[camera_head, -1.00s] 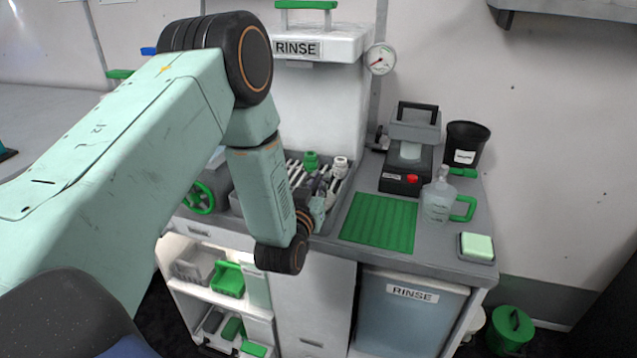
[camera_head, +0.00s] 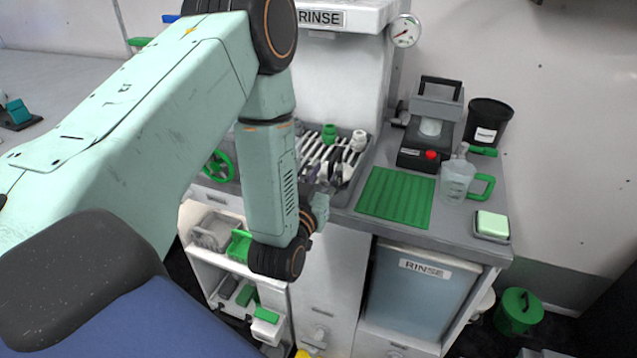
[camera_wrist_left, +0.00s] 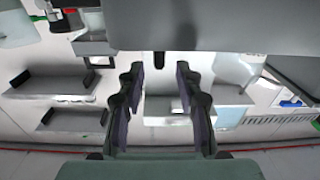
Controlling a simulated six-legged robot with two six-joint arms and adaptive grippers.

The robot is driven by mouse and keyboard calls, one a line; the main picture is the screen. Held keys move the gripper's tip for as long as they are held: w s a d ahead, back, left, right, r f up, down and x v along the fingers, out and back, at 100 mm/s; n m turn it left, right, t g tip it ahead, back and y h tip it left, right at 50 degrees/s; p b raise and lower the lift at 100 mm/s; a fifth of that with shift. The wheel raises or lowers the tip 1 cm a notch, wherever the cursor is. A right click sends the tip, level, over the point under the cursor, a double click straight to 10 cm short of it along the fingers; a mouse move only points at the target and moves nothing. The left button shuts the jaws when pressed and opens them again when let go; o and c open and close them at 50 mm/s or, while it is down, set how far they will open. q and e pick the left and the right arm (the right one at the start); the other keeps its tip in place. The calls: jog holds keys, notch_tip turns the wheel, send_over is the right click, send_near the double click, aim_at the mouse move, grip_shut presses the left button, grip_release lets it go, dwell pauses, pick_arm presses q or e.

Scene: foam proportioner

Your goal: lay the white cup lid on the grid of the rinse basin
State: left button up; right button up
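The rinse basin (camera_head: 351,186) is sunk in the counter, with a grid of pale bars (camera_head: 318,152) across it. A green fitting (camera_head: 329,134) and a white fitting (camera_head: 357,141) stand at its back. I cannot make out the white cup lid for certain in either view. My right gripper is not in view.
Right of the basin lie a green ribbed mat (camera_head: 395,197), a grey device with a red button (camera_head: 428,146), a clear jug (camera_head: 456,180), a black bucket (camera_head: 487,122) and a pale green sponge (camera_head: 492,224). An open shelf with green items (camera_head: 238,246) is below.

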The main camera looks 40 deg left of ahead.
pick_arm(q)
jog(key=s+d+f+m+g+h, duration=0.1)
jog(key=s+d+f+g+h, duration=0.2)
jog(key=s+f, duration=0.5)
jog(key=s+d+f+m+g+h, duration=0.1)
jog(key=s+d+f+g, duration=0.3)
jog(key=s+f+g, duration=0.4)
jog(key=s+d+f+g, duration=0.1)
jog(key=s+f+g, duration=0.2)
jog(key=s, duration=0.5)
jog(key=s+d+f+m+g, duration=0.1)
jog(key=s+d+f+g, duration=0.1)
jog(key=s, duration=0.7)
notch_tip(320, 180, down, 2)
jog(key=shift+s+f+g+h, duration=0.1)
jog(key=shift+s+g+h, duration=0.15)
jog(key=shift+g, duration=0.45)
